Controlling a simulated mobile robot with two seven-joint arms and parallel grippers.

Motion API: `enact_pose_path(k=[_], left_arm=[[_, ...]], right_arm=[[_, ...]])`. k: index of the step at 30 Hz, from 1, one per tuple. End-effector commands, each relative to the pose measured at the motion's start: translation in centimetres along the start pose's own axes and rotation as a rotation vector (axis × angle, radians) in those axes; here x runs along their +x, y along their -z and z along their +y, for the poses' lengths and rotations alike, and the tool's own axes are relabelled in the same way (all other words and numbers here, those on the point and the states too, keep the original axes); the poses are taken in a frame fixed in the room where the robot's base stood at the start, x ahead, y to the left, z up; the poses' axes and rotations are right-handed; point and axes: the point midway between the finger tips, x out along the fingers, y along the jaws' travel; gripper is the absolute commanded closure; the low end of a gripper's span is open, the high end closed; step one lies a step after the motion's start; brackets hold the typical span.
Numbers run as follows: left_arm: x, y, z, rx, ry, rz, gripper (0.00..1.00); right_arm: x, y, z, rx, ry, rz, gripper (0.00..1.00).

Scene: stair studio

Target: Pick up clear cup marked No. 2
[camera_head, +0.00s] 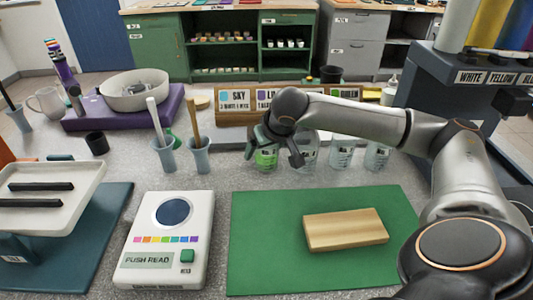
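Several clear cups stand in a row at the back of the grey counter. The leftmost cup (266,158) shows green in it. A second clear cup (309,150) stands to its right, partly hidden by my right gripper. Two more clear cups (341,155) (376,158) stand further right. The number marks are too small to read, so I cannot tell which is No. 2. My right gripper (277,152) reaches in from the right, in front of the two leftmost cups. Its fingers overlap them, and I cannot tell whether it touches either. My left gripper is out of view.
A green mat (265,240) with a wooden block (345,229) lies in front of the cups. A white reader device (165,270) stands left of it. Two holders with handles (165,158) (200,160) stand left of the cups. A wooden sign rack (235,119) is behind.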

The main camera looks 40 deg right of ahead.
Motion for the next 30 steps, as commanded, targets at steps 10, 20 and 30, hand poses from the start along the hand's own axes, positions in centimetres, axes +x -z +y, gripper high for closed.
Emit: enact_pose_path(k=[10, 20, 30], left_arm=[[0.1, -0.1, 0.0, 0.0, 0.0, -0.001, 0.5], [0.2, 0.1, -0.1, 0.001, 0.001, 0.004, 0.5], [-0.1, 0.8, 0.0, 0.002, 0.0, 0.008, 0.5]], right_arm=[[0.0, 0.0, 0.0, 0.0, 0.0, 0.0, 0.56], [-0.1, 0.1, 0.0, 0.001, 0.0, 0.001, 0.84], [-1.1, 0.7, 0.0, 0.002, 0.001, 0.002, 0.84]])
